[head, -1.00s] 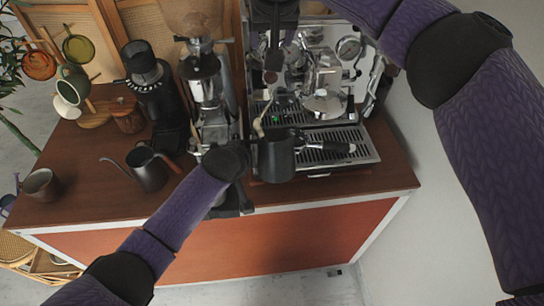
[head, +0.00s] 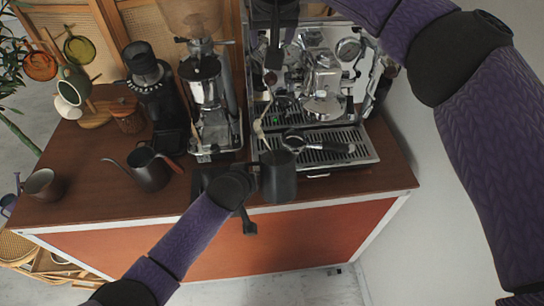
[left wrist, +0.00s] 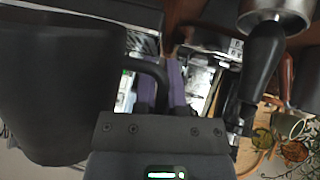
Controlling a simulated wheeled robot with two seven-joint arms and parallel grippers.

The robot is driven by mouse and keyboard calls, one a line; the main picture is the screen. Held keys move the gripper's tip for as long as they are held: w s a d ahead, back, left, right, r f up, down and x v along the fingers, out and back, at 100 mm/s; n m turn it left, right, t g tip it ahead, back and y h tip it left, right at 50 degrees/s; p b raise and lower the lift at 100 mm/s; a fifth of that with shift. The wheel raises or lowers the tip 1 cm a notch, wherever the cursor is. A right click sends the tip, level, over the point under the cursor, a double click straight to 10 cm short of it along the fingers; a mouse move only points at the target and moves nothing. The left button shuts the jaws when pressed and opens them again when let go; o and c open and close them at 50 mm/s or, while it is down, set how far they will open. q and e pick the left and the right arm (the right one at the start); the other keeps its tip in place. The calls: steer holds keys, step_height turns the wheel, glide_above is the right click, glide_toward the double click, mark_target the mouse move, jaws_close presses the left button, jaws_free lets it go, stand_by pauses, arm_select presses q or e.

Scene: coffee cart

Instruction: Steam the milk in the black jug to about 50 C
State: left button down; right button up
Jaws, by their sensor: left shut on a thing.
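The black jug (head: 278,178) is held just in front of the espresso machine's drip tray, roughly upright, near the counter's front edge. It fills the left side of the left wrist view (left wrist: 60,85). My left gripper (head: 250,183) is shut on the jug's handle (left wrist: 152,72). The steam wand (head: 261,128) hangs from the espresso machine (head: 318,80), with its pale tip above and behind the jug, apart from it. The milk inside cannot be made out. My right gripper (head: 275,50) is at the machine's upper left; its jaws are unclear.
A portafilter (head: 325,146) lies on the drip tray (head: 350,158). Grinders (head: 208,95) stand left of the machine. A gooseneck kettle (head: 149,170) and a grey cup (head: 43,185) stand on the left counter. Mugs hang on a rack (head: 75,85). The front left counter is clear.

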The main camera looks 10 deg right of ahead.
steer(key=shift+f, duration=0.1)
arm_select(q)
steer(key=s+f, duration=0.4)
steer(key=shift+s+d, duration=0.1)
steer(key=shift+s, duration=0.1)
stand_by(0.3)
steer(key=s+r+p, duration=0.2)
steer(key=s+p, duration=0.3)
steer(key=s, duration=0.2)
steer(key=shift+s, duration=0.15)
arm_select(e)
step_height(320, 180, up, 6)
steer(key=shift+f, duration=0.1)
arm_select(q)
steer(key=shift+d, duration=0.1)
arm_select(e)
steer(key=shift+s, duration=0.1)
